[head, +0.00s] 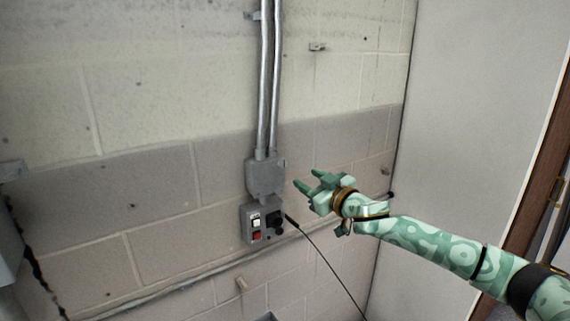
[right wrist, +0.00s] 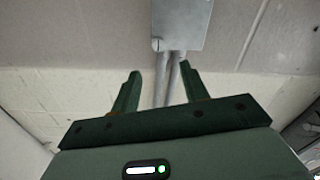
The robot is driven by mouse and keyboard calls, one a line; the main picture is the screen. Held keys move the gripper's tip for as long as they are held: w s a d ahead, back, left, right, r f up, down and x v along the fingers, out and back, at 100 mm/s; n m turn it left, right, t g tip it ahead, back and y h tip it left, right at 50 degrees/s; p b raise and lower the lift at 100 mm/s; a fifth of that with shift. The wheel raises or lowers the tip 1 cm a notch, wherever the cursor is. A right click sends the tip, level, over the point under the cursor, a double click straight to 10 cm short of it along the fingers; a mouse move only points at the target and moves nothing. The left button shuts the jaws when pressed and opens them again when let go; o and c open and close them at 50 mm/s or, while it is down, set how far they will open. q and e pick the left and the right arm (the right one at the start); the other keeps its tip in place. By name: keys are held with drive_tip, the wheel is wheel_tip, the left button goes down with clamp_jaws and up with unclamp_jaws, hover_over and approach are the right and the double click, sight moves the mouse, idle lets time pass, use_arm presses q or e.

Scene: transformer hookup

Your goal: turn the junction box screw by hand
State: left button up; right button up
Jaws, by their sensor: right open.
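The grey junction box (head: 265,177) is fixed to the block wall at the foot of two metal conduits. In the right wrist view the box (right wrist: 181,22) shows at the top, beyond the fingertips. A small dark spot near its lower left corner there may be the screw; it is too small to be sure. My right gripper (head: 306,180) is open and empty, to the right of the box and apart from it. Its two green fingers (right wrist: 160,82) also show in the right wrist view with a gap between them. My left gripper is not in view.
Metal conduits (head: 265,90) rise above. A pale panel (head: 480,120) stands at the right.

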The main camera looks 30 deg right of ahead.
sight(284, 164)
drive_tip(key=w, duration=0.7)
drive_tip(key=w+a, duration=0.1)
drive_tip(key=w, duration=0.2)
drive_tip(key=shift+w+a, duration=0.1)
drive_tip(key=shift+w, duration=0.3)
clamp_jaws()
